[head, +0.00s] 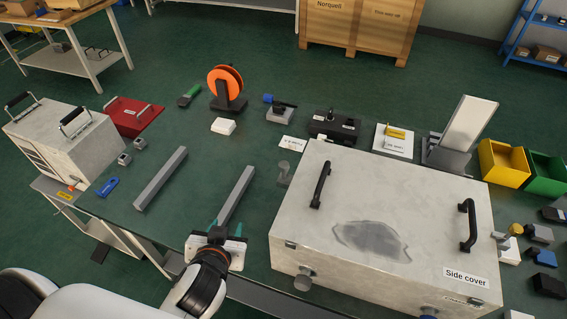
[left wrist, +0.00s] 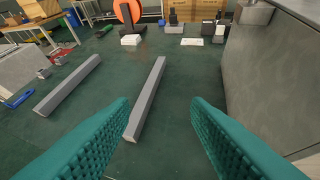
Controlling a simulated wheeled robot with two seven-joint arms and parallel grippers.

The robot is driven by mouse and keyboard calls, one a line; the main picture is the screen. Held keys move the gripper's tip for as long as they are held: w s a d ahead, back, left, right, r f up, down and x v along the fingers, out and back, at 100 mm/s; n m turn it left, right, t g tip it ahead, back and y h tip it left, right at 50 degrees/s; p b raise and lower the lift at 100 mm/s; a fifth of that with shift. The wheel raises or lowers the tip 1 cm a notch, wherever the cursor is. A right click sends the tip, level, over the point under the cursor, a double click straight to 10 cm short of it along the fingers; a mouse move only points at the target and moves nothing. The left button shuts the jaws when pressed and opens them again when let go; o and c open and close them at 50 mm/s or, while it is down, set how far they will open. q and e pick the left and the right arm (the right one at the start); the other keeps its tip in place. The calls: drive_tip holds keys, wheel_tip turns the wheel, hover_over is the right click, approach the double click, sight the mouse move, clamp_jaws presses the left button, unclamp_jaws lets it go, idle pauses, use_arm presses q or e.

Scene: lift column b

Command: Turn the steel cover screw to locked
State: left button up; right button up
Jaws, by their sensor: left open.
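The pale box labelled "Side cover" (head: 380,203) stands at the right of the table. A grey, steel-looking screw knob (head: 303,279) sticks out of its front face at the left. I cannot read any locked mark. My left gripper (head: 228,227) is open and empty, left of the box and apart from the knobs. My right gripper is out of view.
Two grey bars (head: 160,179) (head: 235,195) lie left of the box; the nearer one is just ahead of my left fingers. Black handles (head: 320,184) (head: 468,225) stand up from the box top. An orange reel (head: 226,84) stands behind. Green table between the bars is clear.

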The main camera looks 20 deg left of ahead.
use_arm(q)
wheel_tip(320, 180, up, 4)
drive_tip(key=w+d+t, duration=0.2)
drive_tip(key=w+t, duration=0.1)
drive_tip(key=t, duration=0.1)
drive_tip(key=m+t+h, duration=0.2)
drive_tip(key=t+h, duration=0.1)
drive_tip(key=h, duration=0.1)
approach(283, 166)
drive_tip(key=w+p, duration=0.2)
drive_tip(key=w, duration=0.3)
drive_tip(key=w+p, duration=0.2)
drive_tip(key=w, duration=0.3)
drive_tip(key=shift+d, duration=0.2)
drive_tip(key=shift+w+p, duration=0.3)
drive_tip(key=shift+w, duration=0.05)
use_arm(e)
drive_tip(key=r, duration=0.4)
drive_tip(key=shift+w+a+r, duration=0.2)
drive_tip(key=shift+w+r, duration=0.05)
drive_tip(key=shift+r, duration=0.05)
use_arm(q)
clamp_jaws()
